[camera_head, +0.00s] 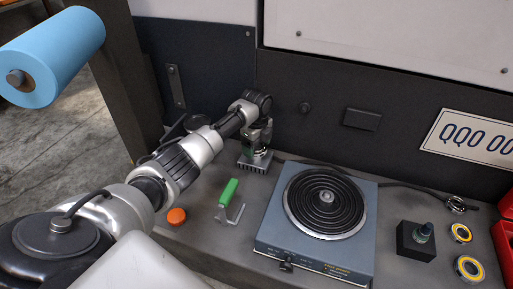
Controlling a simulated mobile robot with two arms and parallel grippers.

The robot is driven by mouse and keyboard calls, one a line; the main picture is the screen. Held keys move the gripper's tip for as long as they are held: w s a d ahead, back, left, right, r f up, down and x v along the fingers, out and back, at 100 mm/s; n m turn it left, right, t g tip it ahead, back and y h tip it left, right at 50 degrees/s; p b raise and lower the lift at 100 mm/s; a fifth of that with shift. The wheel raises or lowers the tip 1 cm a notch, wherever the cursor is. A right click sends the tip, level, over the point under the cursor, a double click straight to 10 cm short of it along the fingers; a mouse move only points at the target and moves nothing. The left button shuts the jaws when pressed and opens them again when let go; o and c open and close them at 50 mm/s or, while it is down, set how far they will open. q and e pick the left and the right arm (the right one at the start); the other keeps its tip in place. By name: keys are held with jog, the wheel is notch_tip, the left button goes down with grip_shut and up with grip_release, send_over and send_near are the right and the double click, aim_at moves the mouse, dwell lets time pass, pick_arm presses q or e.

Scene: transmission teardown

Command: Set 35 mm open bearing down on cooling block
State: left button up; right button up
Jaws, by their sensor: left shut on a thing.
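My left gripper (253,148) reaches in from the left and points down at the back of the bench. It is shut on a small metal thing, which I take to be the open bearing; the fingers hide most of it. The cooling block (256,165), a grey finned metal block, is right under the fingers. I cannot tell whether the bearing touches the block or is just above it. My right gripper is not in view.
A hot plate (267,232) with a black coil stands right of the block. A green-handled tool (229,192) and an orange cap (176,216) lie in front. A black block (408,244), yellow-ringed bearings (469,268) and a red bin (504,240) are at the right.

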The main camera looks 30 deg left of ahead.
pick_arm(q)
jog(key=shift+f, duration=0.4)
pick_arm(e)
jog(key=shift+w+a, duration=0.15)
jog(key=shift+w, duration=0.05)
pick_arm(q)
jog(key=shift+f, duration=0.15)
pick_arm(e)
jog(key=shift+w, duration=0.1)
pick_arm(q)
jog(key=o, duration=1.1)
jog(key=shift+r, duration=0.3)
notch_tip(320, 180, up, 5)
jog(key=shift+f+p, duration=0.1)
jog(key=shift+p, duration=0.35)
notch_tip(320, 180, up, 7)
jog(key=shift+p, duration=0.3)
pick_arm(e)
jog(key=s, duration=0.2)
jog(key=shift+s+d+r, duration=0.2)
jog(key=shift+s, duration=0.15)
